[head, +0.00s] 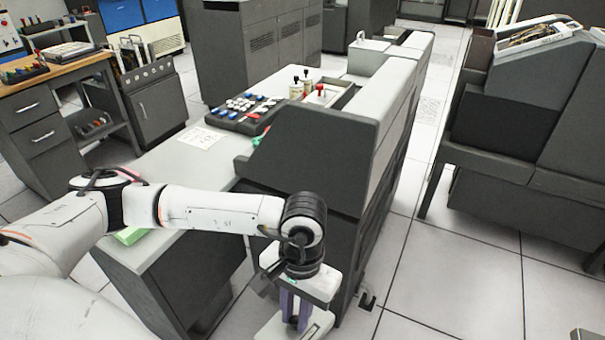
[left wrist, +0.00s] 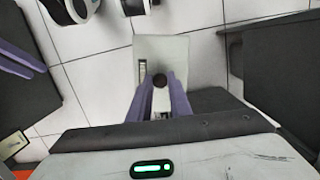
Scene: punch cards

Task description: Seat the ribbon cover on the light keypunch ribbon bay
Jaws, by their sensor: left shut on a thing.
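My left gripper (head: 295,308), with purple fingers, points down in front of the near end of the light-topped keypunch (head: 395,95). In the left wrist view it is shut on the dark knob of a pale grey plate, which looks like the ribbon cover (left wrist: 160,50). The plate also shows below the fingers in the head view (head: 278,328). It hangs over the floor, clear of the keypunch. The ribbon bay cannot be made out surely. Purple bars at the left edge of the left wrist view look like my right gripper (left wrist: 20,57), partly cut off.
A darker machine (head: 520,120) stands on the right, across a tiled aisle (head: 430,260). The keypunch desk carries a keyboard (head: 243,112), a paper card (head: 197,137) and small bottles (head: 297,88). A green object (head: 130,236) lies under my left arm. A wooden workbench (head: 50,70) stands at the left.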

